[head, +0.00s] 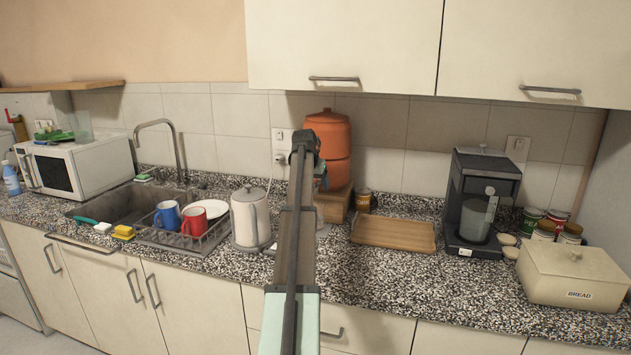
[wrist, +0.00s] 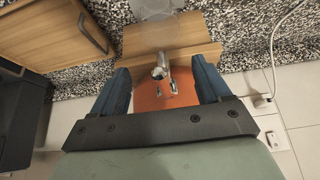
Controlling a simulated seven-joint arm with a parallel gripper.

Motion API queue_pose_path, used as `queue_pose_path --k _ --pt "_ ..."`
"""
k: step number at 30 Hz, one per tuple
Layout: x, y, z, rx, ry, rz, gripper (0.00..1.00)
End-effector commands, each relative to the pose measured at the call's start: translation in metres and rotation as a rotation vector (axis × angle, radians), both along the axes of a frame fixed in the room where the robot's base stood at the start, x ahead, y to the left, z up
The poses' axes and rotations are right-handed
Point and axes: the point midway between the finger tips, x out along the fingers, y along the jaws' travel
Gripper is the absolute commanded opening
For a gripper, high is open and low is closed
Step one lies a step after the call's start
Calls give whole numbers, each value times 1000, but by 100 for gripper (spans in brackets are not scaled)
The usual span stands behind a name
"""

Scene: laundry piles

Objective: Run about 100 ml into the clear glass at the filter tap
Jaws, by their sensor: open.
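The terracotta water filter (head: 332,135) stands on a wooden block (head: 334,205) against the tiled wall, partly hidden behind my arm. Its metal tap (wrist: 160,73) shows in the wrist view, in front of the orange body (wrist: 150,100). My gripper (wrist: 160,66) is open and empty, with one blue finger on each side of the tap in that view. I cannot tell whether they touch it. A pale see-through shape, apparently the clear glass (wrist: 155,8), is cut off at the wrist view's top edge, on the counter before the block. No water flow is visible.
A wooden tray (head: 393,233) lies right of the filter, then a coffee machine (head: 480,205) and a bread box (head: 573,277). A kettle (head: 250,216) stands to the left, beside a dish rack (head: 185,238) with mugs. A white cord (wrist: 273,50) runs near the filter.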

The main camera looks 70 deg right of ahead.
Motion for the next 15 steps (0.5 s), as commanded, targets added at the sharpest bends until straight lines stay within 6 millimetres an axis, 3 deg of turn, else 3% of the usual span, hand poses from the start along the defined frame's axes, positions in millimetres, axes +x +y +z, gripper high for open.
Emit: queue_pose_path --k 15 --pt "0 -1 38 -1 -1 0 77"
